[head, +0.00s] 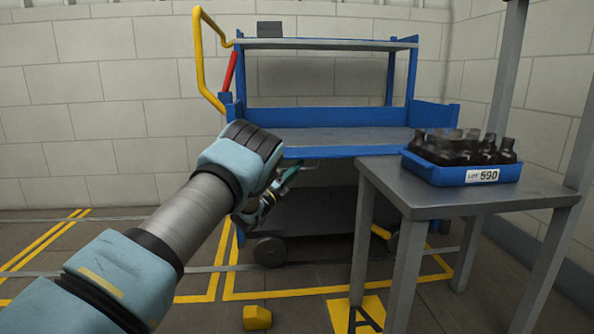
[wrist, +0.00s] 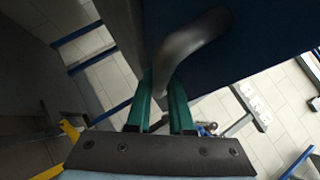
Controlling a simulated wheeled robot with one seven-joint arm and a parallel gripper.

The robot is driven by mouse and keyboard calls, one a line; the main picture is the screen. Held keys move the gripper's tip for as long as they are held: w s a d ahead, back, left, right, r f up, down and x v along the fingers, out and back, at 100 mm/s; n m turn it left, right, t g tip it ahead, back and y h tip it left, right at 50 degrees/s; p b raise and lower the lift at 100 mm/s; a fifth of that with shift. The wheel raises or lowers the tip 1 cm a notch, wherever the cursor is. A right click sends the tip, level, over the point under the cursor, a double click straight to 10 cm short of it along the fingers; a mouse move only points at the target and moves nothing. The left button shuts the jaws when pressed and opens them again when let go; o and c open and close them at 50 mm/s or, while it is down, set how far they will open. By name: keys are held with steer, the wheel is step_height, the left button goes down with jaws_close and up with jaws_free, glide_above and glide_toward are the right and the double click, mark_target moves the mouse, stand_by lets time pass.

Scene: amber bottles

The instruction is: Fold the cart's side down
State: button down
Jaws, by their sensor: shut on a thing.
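The blue cart (head: 430,113) stands against the wall, with a grey middle deck (head: 350,138) and raised blue walls at its back and right end. Along the deck's front only a narrow blue strip (head: 330,152) shows, so the side's exact angle is hard to tell. My gripper (head: 291,174), with green fingers, is just below this strip, partly hidden by my forearm. In the wrist view the fingers (wrist: 160,115) are shut on a dark curved handle (wrist: 195,38). The handle is on a dark blue panel (wrist: 262,40), which fills the upper right.
A grey table (head: 450,200) stands close at the right, bearing a blue tray (head: 440,175) of dark bottles. A yellow push handle (head: 199,55) and a red lever (head: 231,70) are at the cart's left end. A yellow block (head: 257,318) lies on the floor; floor at left is clear.

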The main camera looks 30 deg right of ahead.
stand_by(0.3)
steer(key=c, duration=0.8)
jaws_free()
steer(key=shift+r, duration=0.1)
steer(key=shift+a, duration=0.1)
steer(key=p+v, duration=0.3)
steer(key=v, duration=0.7)
steer(key=shift+a+f, duration=0.3)
steer(key=shift+f, duration=0.05)
